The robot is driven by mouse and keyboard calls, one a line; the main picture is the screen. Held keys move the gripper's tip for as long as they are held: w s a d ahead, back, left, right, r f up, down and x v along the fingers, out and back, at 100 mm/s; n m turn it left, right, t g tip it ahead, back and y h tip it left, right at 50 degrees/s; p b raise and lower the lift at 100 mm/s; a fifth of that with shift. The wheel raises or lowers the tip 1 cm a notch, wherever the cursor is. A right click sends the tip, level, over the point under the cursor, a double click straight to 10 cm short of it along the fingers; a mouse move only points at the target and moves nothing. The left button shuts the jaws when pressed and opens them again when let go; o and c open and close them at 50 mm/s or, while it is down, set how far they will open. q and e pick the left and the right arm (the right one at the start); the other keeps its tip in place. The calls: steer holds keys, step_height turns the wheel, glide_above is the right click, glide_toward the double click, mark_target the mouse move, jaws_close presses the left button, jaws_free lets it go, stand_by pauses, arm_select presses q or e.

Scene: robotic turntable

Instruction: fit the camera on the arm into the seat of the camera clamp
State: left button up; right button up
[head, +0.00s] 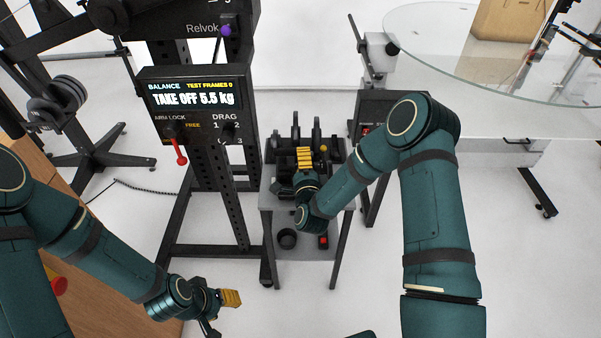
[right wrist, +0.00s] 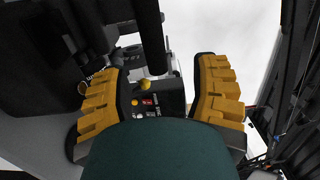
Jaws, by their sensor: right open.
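My right gripper (head: 305,160) hangs over the small grey cart in the head view, its yellow fingers pointing away. In the right wrist view its fingers (right wrist: 160,72) are wide apart with nothing held. Between and beyond them is a dark body with a yellow knob (right wrist: 145,85) and a small red label; I cannot tell whether this is the camera. Upright black parts (head: 317,132) stand at the back of the cart. My left gripper (head: 222,308) is low at the left, away from the cart, its finger gap unclear. I cannot make out the camera clamp's seat.
A black column with a display (head: 194,98) reading "TAKE OFF 5.5 kg" and a red-handled lever (head: 180,152) stands left of the cart. A glass turntable (head: 450,62) is at the upper right. A wooden surface (head: 115,270) lies at lower left.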

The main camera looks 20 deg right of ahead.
steer(key=shift+w+d+f, duration=0.1)
steer(key=shift+w+d, duration=0.1)
steer(key=shift+w, duration=0.65)
steer(key=shift+w+d+f, duration=0.1)
steer(key=shift+w+d, duration=0.05)
steer(key=shift+w, duration=0.7)
steer(key=shift+w+d+f, duration=0.1)
steer(key=shift+w+d, duration=0.1)
steer(key=shift+w, duration=0.65)
jaws_close()
steer(key=shift+w+r, duration=0.1)
steer(key=shift+r, duration=0.1)
